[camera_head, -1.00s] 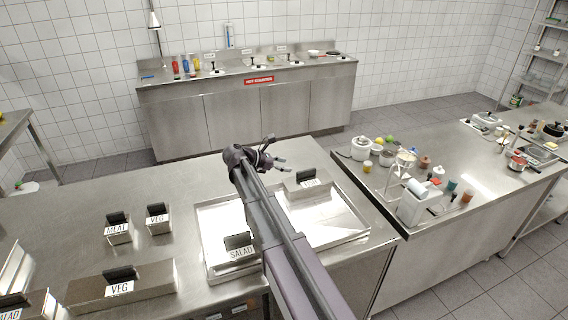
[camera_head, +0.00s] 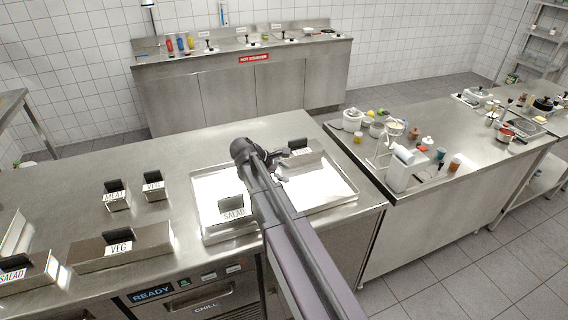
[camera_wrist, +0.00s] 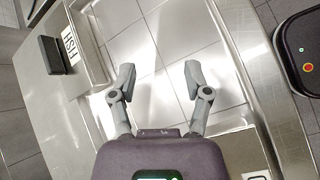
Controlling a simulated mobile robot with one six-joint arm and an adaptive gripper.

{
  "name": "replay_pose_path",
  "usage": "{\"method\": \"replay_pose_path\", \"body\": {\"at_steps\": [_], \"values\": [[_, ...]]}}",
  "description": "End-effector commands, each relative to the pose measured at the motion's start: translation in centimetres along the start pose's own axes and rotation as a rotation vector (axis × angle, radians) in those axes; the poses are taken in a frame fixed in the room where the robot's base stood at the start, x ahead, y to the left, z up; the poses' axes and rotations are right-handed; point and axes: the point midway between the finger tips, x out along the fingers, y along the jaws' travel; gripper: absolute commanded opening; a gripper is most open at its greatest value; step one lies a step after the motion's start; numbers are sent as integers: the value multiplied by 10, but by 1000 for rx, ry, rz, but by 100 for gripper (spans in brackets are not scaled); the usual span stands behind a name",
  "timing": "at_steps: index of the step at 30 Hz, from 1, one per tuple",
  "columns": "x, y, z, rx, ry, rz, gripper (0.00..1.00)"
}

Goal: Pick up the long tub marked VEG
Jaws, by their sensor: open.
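The long tub marked VEG (camera_head: 150,248) sits on the steel counter at the lower left of the head view, with a dark block and a white VEG label on it. A smaller tub, also marked VEG (camera_head: 153,190), stands behind it to the right. My gripper (camera_head: 281,168) is well to the right of the long tub, above the trays. In the wrist view my gripper (camera_wrist: 159,82) is open with nothing between its fingers. The long VEG tub is not visible in the wrist view.
A MEAT tub (camera_head: 117,201) stands behind the long VEG tub, and a SALAD tub (camera_head: 28,272) is at its left. Another SALAD tub (camera_head: 234,212) stands on the tray (camera_head: 208,186). A FISH tub (camera_wrist: 75,55) lies left of my fingers. Bare counter (camera_head: 50,200) lies at left.

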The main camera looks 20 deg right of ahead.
Motion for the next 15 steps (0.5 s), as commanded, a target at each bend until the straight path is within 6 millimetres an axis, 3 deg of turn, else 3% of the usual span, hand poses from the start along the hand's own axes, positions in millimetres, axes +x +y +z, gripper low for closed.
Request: {"method": "replay_pose_path", "body": {"at_steps": [8, 15], "values": [[16, -56, -14, 229, 139, -103, 63], [28, -135, -36, 575, 306, -316, 63]]}}
